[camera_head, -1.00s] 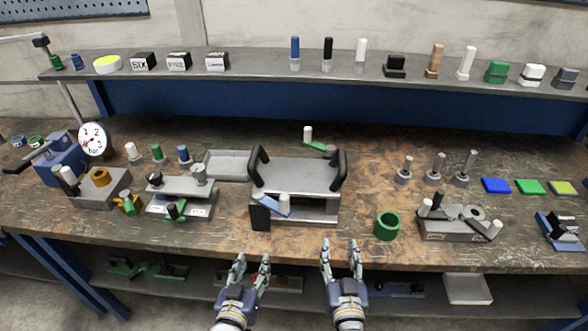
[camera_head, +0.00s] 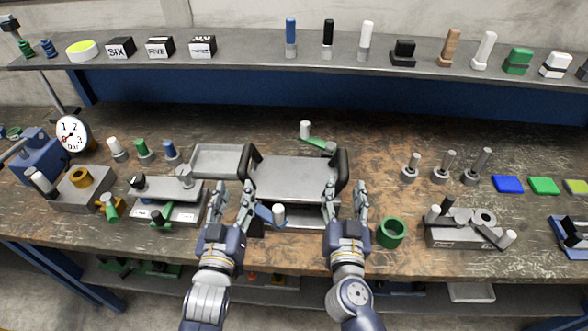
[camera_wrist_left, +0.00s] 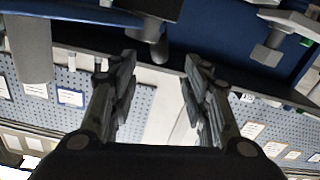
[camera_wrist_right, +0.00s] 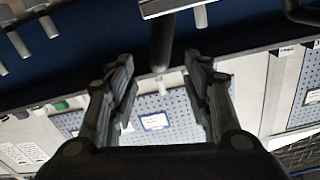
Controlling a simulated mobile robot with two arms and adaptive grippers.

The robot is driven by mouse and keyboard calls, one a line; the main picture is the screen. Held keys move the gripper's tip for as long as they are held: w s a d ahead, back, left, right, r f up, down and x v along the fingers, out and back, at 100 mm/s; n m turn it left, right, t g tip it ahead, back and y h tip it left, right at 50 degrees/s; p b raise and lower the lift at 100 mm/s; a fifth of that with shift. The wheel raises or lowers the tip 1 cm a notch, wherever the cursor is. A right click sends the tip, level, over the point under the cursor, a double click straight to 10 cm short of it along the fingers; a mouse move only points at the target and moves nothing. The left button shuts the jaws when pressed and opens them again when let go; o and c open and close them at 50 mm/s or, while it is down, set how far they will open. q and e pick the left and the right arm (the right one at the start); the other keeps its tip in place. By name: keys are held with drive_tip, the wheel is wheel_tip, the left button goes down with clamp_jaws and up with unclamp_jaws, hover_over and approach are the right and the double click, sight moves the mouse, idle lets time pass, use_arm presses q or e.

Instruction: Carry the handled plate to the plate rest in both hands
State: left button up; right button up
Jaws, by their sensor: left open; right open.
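The handled plate (camera_head: 292,177) is a grey metal plate with a black upright handle at each side, sitting raised at the middle of the bench. My left gripper (camera_head: 232,194) is open just in front of the left handle (camera_head: 251,162); a dark handle (camera_wrist_left: 151,35) shows ahead between its fingers in the left wrist view. My right gripper (camera_head: 347,194) is open in front of the right handle (camera_head: 342,165); a dark handle (camera_wrist_right: 161,42) shows between its fingers in the right wrist view. Neither visibly holds anything. I cannot tell which thing is the plate rest.
A shallow grey tray (camera_head: 220,161) lies left of the plate. A white-knobbed blue lever (camera_head: 270,214) sits at its front, between my grippers. A green ring (camera_head: 391,233) and a grey fixture (camera_head: 464,232) stand right. A green lever with white knob (camera_head: 306,130) is behind.

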sight(242, 169)
drive_tip(key=shift+s+r, duration=0.15)
drive_tip(key=shift+s, duration=0.15)
use_arm(q)
drive_tip(key=w, duration=0.3)
drive_tip(key=w+d, duration=0.1)
drive_tip(key=w, duration=0.6)
drive_tip(key=shift+w+d+f, duration=0.1)
drive_tip(key=shift+w+d, duration=0.1)
drive_tip(key=shift+w, duration=0.2)
use_arm(e)
drive_tip(key=w, duration=0.3)
drive_tip(key=w+d, duration=0.1)
drive_tip(key=w, duration=0.7)
drive_tip(key=shift+w+d+f, duration=0.15)
drive_tip(key=shift+w+f, duration=0.05)
drive_tip(key=shift+f, duration=0.05)
use_arm(q)
drive_tip(key=shift+c, duration=0.6)
use_arm(e)
drive_tip(key=shift+c, duration=0.5)
use_arm(q)
clamp_jaws()
use_arm(e)
clamp_jaws()
drive_tip(key=shift+d, duration=0.1)
